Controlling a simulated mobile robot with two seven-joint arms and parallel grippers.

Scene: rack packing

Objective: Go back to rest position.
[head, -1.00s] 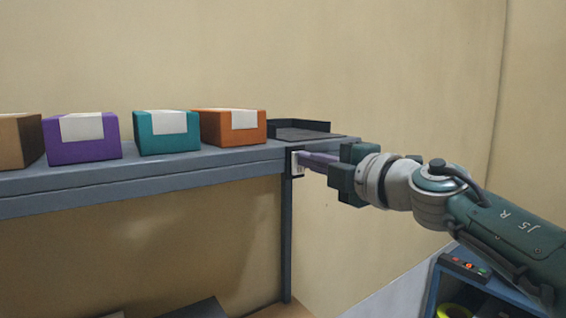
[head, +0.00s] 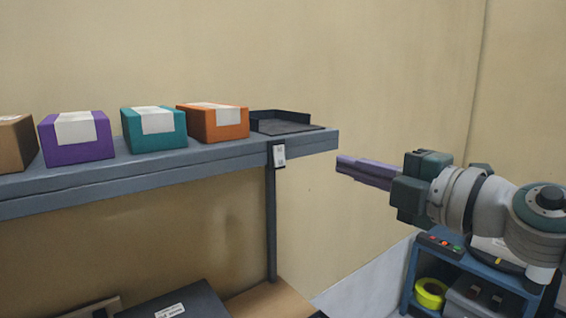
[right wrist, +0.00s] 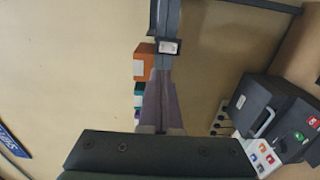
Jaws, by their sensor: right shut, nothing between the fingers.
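My right gripper (head: 365,171) is at the right of the head view, with its purple-grey fingers pointing left. The fingers are shut together with nothing between them. It is in free air to the right of the shelf's end, apart from it. In the right wrist view the shut fingers (right wrist: 161,105) point toward the shelf end. My left gripper is not in view.
A grey-blue shelf (head: 200,160) carries a brown box (head: 15,142), a purple box (head: 77,140), a teal box (head: 153,130), an orange box (head: 214,122) and a black tray (head: 285,124). A blue cart (head: 410,290) stands at lower right, below my arm.

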